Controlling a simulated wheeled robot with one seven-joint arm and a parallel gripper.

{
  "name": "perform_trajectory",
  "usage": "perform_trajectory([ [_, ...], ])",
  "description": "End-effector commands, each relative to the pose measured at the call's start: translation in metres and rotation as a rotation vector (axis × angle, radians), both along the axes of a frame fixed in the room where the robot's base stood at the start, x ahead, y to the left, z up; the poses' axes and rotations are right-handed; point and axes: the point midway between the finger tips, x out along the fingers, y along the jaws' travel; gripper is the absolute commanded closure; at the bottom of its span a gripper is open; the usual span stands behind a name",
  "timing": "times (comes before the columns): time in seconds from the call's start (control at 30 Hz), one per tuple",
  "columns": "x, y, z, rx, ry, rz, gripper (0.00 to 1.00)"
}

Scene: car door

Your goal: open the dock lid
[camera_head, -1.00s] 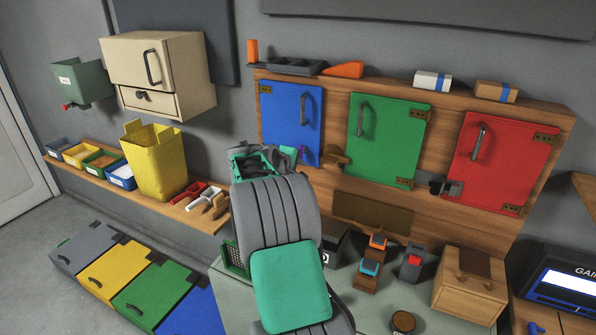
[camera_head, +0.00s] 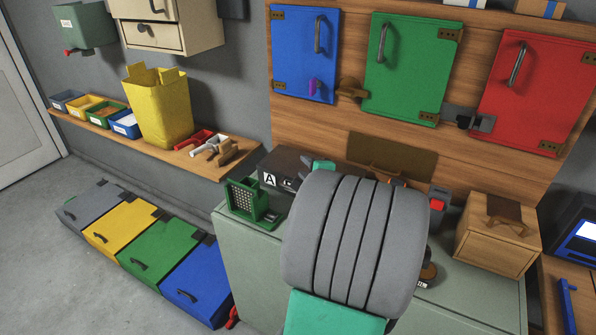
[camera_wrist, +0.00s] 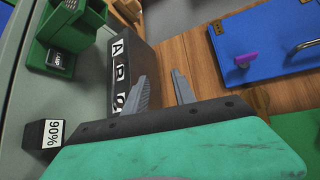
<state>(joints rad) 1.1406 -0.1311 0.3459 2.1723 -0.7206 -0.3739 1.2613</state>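A dark box (camera_head: 283,168) with white letter labels stands at the back left of the grey-green cabinet top. In the wrist view the box (camera_wrist: 135,70) shows labels A, B and a third partly hidden. I cannot tell for sure which part is the dock lid. A green holder with a grid face (camera_head: 244,199) stands left of the dark box; it also shows in the wrist view (camera_wrist: 75,32). My gripper (camera_wrist: 160,74) is open, with its two grey fingers apart and nothing seen between them. The left finger overlaps the dark box in view; contact is unclear.
A small black block marked 90% (camera_wrist: 43,134) is on the cabinet top (camera_head: 460,290). A wooden box (camera_head: 497,235) stands at its right. Blue (camera_head: 304,50), green (camera_head: 408,65) and red (camera_head: 530,90) doors are on the wooden panel behind.

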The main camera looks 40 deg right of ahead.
Motion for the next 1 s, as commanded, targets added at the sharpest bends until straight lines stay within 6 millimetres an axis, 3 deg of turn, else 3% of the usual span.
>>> perform_trajectory([
  [0.13, 0.007, -0.004, 0.000, 0.040, -0.037, -0.013, 0.68],
  [0.5, 0.062, -0.031, -0.016, 0.035, -0.032, -0.012, 0.68],
  [0.8, 0.066, -0.033, -0.017, 0.034, -0.032, -0.013, 0.68],
  [1.0, 0.066, -0.033, -0.017, 0.034, -0.031, -0.013, 0.85],
])
